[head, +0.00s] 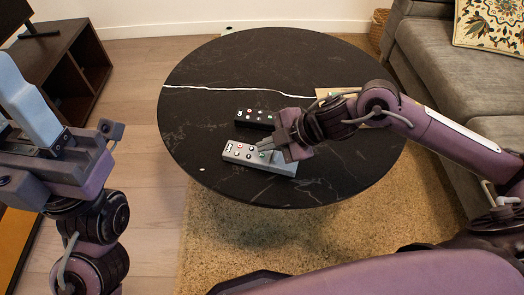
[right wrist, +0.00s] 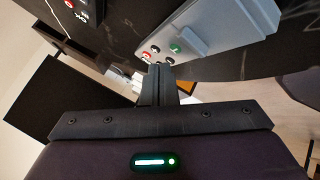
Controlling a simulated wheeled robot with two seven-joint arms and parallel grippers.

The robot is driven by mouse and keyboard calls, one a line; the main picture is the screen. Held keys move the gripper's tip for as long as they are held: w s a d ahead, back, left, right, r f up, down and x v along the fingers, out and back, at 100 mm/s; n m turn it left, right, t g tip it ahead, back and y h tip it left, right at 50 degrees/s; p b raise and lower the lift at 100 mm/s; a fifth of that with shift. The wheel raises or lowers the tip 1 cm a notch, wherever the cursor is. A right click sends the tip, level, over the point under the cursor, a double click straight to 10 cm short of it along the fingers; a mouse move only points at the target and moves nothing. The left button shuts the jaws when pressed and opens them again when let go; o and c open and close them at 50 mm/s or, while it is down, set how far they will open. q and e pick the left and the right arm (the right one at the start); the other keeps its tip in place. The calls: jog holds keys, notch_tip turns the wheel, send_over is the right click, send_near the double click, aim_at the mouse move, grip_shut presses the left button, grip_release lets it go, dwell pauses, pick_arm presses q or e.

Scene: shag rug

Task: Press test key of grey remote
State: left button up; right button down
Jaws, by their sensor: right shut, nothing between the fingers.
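The grey remote (head: 232,155) lies on the round black table, with small coloured keys on its top face. In the right wrist view the grey remote (right wrist: 215,22) shows a green key (right wrist: 175,48), a red key (right wrist: 146,57) and dark keys; I cannot read a test label. My right gripper (head: 287,154) is over the remote's right part, hiding some of it. In the right wrist view its fingers (right wrist: 158,70) are shut and empty, tips close to the keys; I cannot tell if they touch. My left gripper (head: 22,105) is at the left edge, partly cut off, away from the table.
A black remote (head: 256,119) lies just behind the grey one. The black table (head: 210,75) has a white vein and free room at left and back. A tan flat item (head: 335,92) is partly behind my right arm. A sofa (head: 435,65) stands right, a dark shelf (head: 75,60) left.

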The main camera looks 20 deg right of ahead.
aim_at(267, 156)
jog(key=shift+r+p, duration=2.3)
jog(key=shift+r, duration=0.1)
jog(key=shift+f, duration=0.1)
